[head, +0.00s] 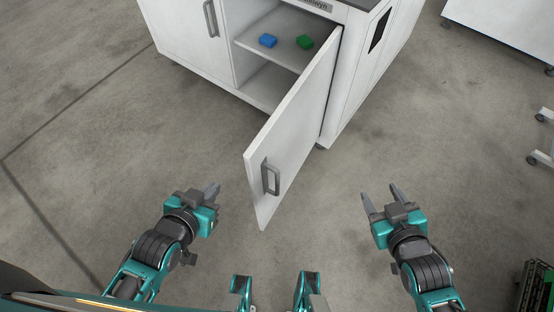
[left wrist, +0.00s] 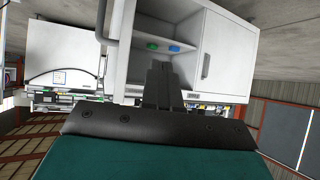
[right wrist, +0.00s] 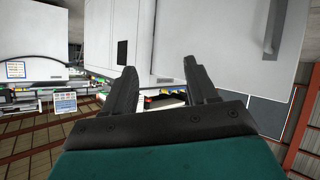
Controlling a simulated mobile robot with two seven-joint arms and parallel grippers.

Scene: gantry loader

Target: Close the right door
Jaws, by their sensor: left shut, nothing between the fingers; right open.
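The right door (head: 295,130) of the white cabinet stands wide open in the head view, swung out toward me, with a grey bar handle (head: 270,177) near its free edge. My left gripper (head: 213,190) is shut and empty, to the left of the door and apart from it. My right gripper (head: 382,192) is open and empty, to the right of the door and apart from it. The right wrist view shows the door (right wrist: 225,45) with its handle (right wrist: 272,30) at the upper right. The left wrist view shows the shut left gripper (left wrist: 160,75) before the open cabinet.
The cabinet's left door (head: 185,35) is shut. A blue block (head: 268,41) and a green block (head: 305,42) lie on the shelf (head: 280,56) inside. Bare floor surrounds the open door.

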